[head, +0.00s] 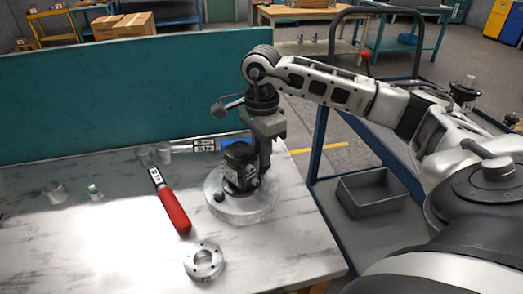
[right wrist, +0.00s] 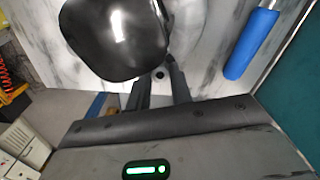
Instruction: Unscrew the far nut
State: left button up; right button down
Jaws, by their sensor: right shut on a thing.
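The black hydraulic motor (head: 238,163) stands upright on a round, pale flange plate (head: 218,209) on the table. A small dark nut (head: 219,196) shows on the near-left side of its foot. My right gripper (head: 264,172) points down at the motor's far-right side. In the right wrist view its two fingers (right wrist: 161,88) are close together beside the motor (right wrist: 115,35), with a small dark round spot between their tips. They are shut on the far nut, which is mostly hidden by the fingers and motor. My left gripper is not in view.
A red-handled tool (head: 174,209) and a silver ring (head: 203,261) lie left of the motor. A blue-handled tool (right wrist: 252,43) lies behind it. Small cups (head: 55,192) stand at the left. A teal panel (head: 120,95) closes the back; a cart with a grey bin (head: 370,192) stands right.

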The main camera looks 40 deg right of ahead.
jog(key=n, duration=0.3)
jog(key=n, duration=0.4)
jog(key=shift+r+n+b, duration=0.1)
jog(key=shift+n+b, duration=0.2)
jog(key=shift+b, duration=0.1)
jog(key=c, duration=1.5)
grip_release()
